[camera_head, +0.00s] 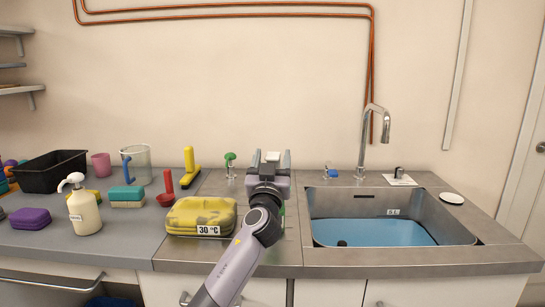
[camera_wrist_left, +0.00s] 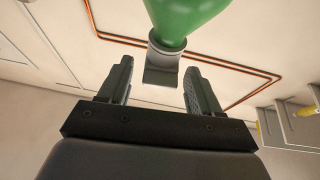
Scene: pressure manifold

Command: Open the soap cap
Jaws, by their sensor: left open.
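My left gripper (camera_head: 271,158) is open above the counter, left of the sink, with its fingers pointing away. In the left wrist view its two fingers (camera_wrist_left: 159,82) stand apart. A rounded green object (camera_wrist_left: 187,14) with a grey-white neck and flat cap-like end (camera_wrist_left: 161,69) shows beyond and between them; I cannot see contact. In the head view a pale piece shows between the fingers, and my arm hides most of what stands behind it. A cream pump bottle (camera_head: 85,212) with a white pump head (camera_head: 71,181) and a small label stands upright at the left, away from the gripper.
A yellow pouch labelled 30 °C (camera_head: 202,216) lies left of my arm. The sink (camera_head: 456,228) holds blue water, with a curved tap (camera_head: 370,130) behind it. A green-topped valve (camera_head: 230,160) and a blue-topped valve (camera_head: 331,172) stand along the back. Sponges and a black bin (camera_head: 50,174) crowd the left.

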